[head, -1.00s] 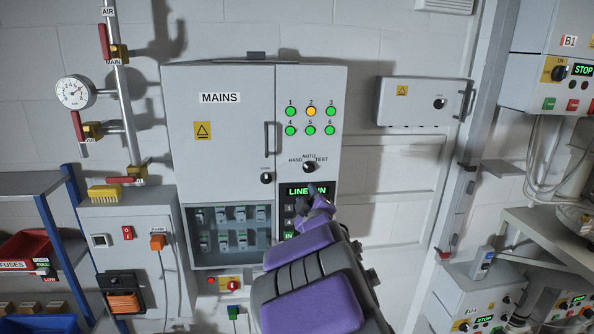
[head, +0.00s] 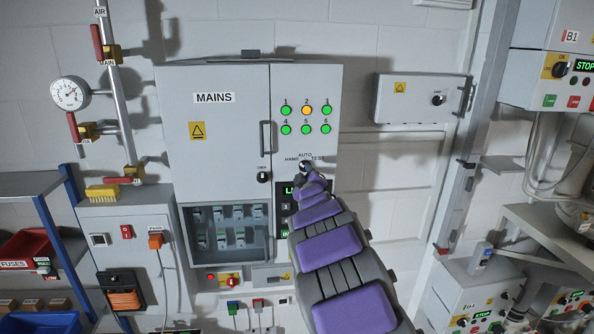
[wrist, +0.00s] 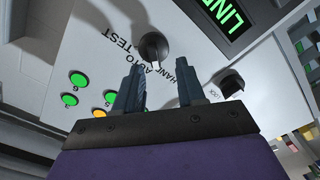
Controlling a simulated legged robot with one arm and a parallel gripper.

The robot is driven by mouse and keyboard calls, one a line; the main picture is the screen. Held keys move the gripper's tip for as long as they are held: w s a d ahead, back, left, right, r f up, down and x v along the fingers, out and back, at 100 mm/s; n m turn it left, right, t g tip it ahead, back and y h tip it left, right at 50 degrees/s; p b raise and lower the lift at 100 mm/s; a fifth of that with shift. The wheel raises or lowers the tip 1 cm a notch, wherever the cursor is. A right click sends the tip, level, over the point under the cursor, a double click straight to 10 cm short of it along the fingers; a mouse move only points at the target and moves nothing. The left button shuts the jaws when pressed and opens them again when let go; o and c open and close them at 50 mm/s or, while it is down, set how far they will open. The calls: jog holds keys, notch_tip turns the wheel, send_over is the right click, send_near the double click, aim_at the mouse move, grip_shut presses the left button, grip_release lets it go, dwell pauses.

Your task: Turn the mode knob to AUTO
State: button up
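The black mode knob (wrist: 154,46) is on the grey MAINS cabinet (head: 225,150), with HAND, AUTO and TEST printed around it. I cannot tell surely which label the knob points to.
A LOCK knob (wrist: 231,83) sits beside the right finger in the wrist view. Several green lamps and one amber lamp (head: 306,110) are above the mode knob. A cabinet handle (head: 265,137) stands out to its left. A small wall box (head: 420,98) is at right.

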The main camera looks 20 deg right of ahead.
jog(key=d, duration=0.1)
jog(key=w+d, duration=0.1)
jog(key=d, duration=0.1)
jog(key=w+d, duration=0.1)
jog(key=d, duration=0.1)
jog(key=shift+f, duration=0.15)
jog(key=a, duration=0.4)
jog(key=w+a, duration=0.1)
jog(key=a, duration=0.1)
jog(key=shift+r, duration=0.3)
jog(key=shift+s+d, duration=0.15)
jog(key=shift+d, duration=0.15)
jog(key=shift+c, duration=0.8)
jog(key=d, duration=0.2)
jog(key=shift+d+f, duration=0.25)
jog(key=shift+d, duration=0.05)
jog(key=c, duration=0.3)
jog(key=shift+s+d, duration=0.1)
jog(key=shift+d, duration=0.2)
jog(key=shift+c, duration=0.7)
grip_shut()
jog(key=shift+a+r, duration=0.15)
jog(key=shift+a, duration=0.3)
